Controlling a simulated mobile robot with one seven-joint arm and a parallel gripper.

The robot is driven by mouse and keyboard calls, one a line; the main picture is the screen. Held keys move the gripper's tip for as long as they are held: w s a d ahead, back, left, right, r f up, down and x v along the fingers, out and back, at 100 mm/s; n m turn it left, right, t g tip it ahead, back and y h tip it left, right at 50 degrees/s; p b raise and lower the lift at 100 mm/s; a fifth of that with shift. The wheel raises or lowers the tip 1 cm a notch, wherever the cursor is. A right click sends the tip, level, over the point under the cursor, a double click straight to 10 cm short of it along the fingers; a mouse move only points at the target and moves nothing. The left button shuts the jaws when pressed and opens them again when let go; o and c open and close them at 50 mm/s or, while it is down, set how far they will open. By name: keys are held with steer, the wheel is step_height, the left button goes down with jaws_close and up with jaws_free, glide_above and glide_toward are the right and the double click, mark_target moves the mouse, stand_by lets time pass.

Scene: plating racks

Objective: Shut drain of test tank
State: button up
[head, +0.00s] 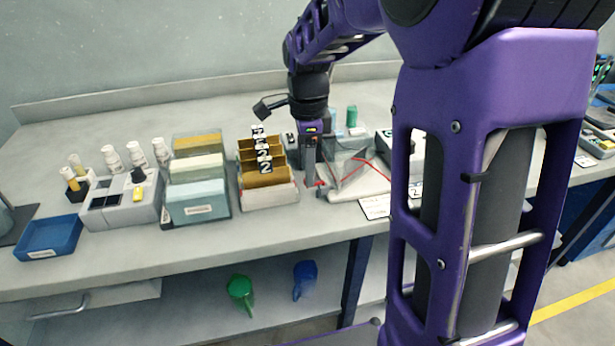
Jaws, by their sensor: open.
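The test tank (350,170) looks like a clear, slanted-sided box with red lines on it. It stands on the bench right of the numbered rack, partly hidden by my arm. A small red part (319,184) shows at its lower left, beside my fingers; I cannot tell whether it is the drain handle or how it is set. My gripper (313,190) points down at the tank's left side, between the tank and the rack. It is open, with nothing visibly held. Whether it touches the red part cannot be seen.
The rack (268,195) with numbered cards is close on the gripper's left. Further left are a box of pale cards (198,203), a grey instrument (120,205), white bottles and a blue tray (48,238).

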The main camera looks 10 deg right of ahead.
steer(key=shift+f, duration=1.05)
jaws_close()
